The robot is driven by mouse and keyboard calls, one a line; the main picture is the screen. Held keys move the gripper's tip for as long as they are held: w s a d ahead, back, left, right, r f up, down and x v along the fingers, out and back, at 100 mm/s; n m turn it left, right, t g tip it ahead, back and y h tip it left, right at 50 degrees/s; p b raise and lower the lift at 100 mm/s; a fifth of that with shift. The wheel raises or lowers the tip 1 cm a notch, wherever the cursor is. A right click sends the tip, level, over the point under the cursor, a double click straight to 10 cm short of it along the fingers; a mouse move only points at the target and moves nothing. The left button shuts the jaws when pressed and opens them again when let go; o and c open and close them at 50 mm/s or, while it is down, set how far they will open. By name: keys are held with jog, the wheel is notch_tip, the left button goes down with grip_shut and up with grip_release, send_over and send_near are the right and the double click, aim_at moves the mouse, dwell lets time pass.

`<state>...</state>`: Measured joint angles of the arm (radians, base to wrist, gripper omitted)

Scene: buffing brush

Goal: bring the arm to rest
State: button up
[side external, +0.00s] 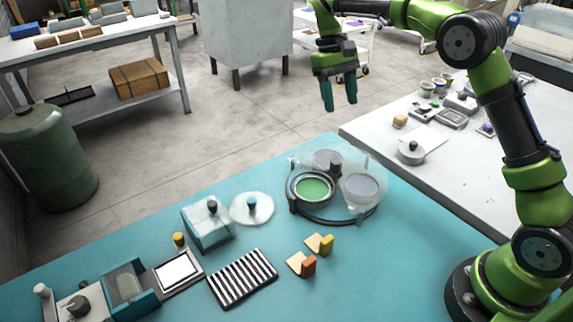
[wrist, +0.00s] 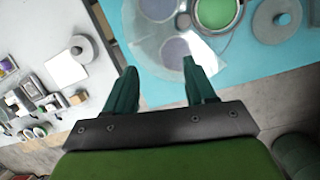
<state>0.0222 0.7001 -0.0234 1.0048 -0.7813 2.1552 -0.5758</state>
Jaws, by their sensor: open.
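My gripper (side external: 341,95) hangs in the air beyond the far edge of the teal table (side external: 130,240), fingers pointing down. It is open and empty. In the wrist view its two green fingers (wrist: 155,92) are spread apart, with nothing between them. My arm rises from the right of the table and bends over at the top. Below and nearer than the gripper is a round clear turntable (side external: 345,205) with a green disc (side external: 313,188) and two grey discs. The turntable also shows at the top of the wrist view (wrist: 160,42).
Two small brushes, one orange (side external: 307,266) and one yellow (side external: 325,244), lie on the table. Near them are a striped pad (side external: 243,277), a teal box (side external: 207,224) and a clear lid (side external: 251,208). A white table (side external: 385,153) with small containers stands at right. Space around the gripper is free.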

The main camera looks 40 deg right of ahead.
jog(key=s+a+r+t, duration=0.1)
jog(key=s+a+t, duration=0.1)
jog(key=s, duration=0.6)
jog(key=s+a+r+m+t+y, duration=0.1)
jog(key=s+a+r+t, duration=0.1)
jog(key=s+t, duration=0.3)
jog(key=s+a+r+t+y, duration=0.1)
jog(key=s+t, duration=0.2)
jog(key=s, duration=0.7)
jog(key=shift+s+a+r+m+t, duration=0.25)
jog(key=shift+s+a+m+t, duration=0.05)
jog(key=shift+s+a, duration=0.1)
